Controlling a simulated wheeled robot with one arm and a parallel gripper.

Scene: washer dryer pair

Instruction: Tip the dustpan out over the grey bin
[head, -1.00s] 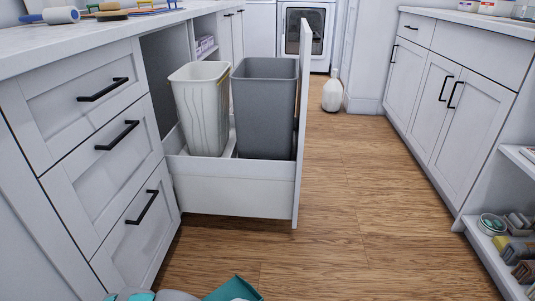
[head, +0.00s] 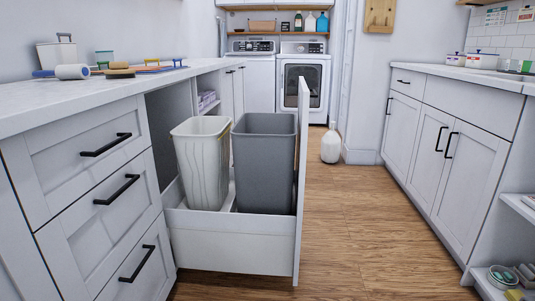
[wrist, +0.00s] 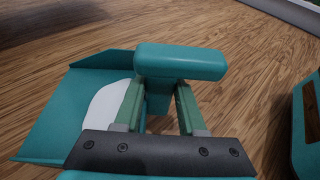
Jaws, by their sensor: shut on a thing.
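The grey bin (head: 265,165) stands upright in the pulled-out drawer (head: 235,245) in the head view, to the right of a white bin (head: 202,165). Its inside is mostly hidden. In the wrist view my gripper (wrist: 160,100) is shut on the handle of the teal dustpan (wrist: 80,105). The dustpan's pan spreads out to the left above the wooden floor. A whitish patch (wrist: 108,105) shows in the pan; I cannot tell what it is. My gripper and the dustpan are not in the head view.
The drawer's tall front panel (head: 302,180) stands right of the grey bin. Cabinets line both sides, with a countertop (head: 100,95) at left. A white jug (head: 331,146) stands farther back.

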